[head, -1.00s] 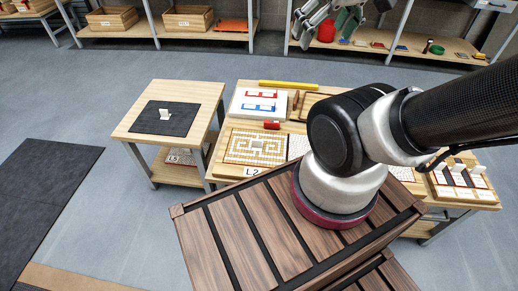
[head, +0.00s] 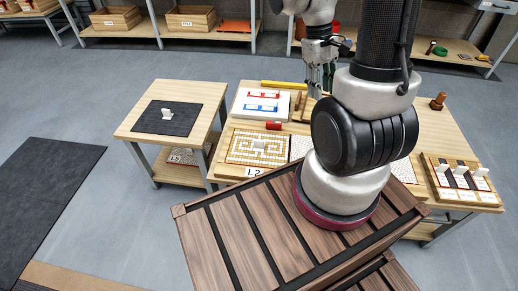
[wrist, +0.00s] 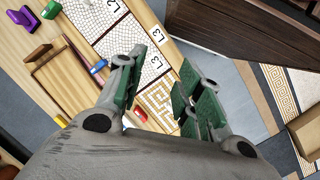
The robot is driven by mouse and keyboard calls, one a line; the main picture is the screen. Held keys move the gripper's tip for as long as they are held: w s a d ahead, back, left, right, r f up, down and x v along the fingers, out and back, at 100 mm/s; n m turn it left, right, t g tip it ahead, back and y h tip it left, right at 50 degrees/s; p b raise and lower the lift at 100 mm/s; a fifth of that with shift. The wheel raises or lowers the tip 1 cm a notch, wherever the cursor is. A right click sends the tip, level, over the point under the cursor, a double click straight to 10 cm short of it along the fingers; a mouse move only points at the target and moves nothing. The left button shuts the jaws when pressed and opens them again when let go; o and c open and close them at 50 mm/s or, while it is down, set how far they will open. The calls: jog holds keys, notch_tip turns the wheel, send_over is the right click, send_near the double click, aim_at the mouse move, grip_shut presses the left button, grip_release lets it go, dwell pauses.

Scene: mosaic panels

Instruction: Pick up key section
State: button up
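A panel with a gold key-shaped maze pattern (head: 240,150) lies on the long wooden table in the head view, by the L2 label. A small pale upright piece (head: 259,146) stands at its middle. Part of the gold key pattern (wrist: 158,97) shows between my fingers in the wrist view. My gripper (head: 322,82) hangs over the back of the table, above and apart from the panel. In the wrist view its two green-padded fingers (wrist: 163,68) are spread with nothing between them. My fingers hide part of the panel there.
A side table with a black mat (head: 180,122) and white upright piece (head: 167,113) stands left. A white tray with red and blue shapes (head: 261,104), a red block (head: 274,126) and a yellow bar (head: 284,84) lie behind the panel. A rack (head: 462,182) stands right.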

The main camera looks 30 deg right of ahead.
jog(key=w+d+f+n, duration=0.1)
jog(key=w+f+n, duration=0.1)
jog(key=f, duration=0.6)
jog(key=w+d+f+n, duration=0.1)
jog(key=f+n, duration=0.1)
jog(key=f, duration=0.6)
jog(key=n+t+y, duration=0.5)
jog(key=n, duration=0.2)
send_over(259, 141)
jog(key=s+d, duration=0.2)
jog(key=d, duration=0.1)
notch_tip(259, 141, down, 12)
jog(key=x, duration=0.5)
jog(key=w+x, duration=0.1)
jog(key=x, duration=0.1)
jog(key=shift+a+f, duration=0.2)
grip_shut()
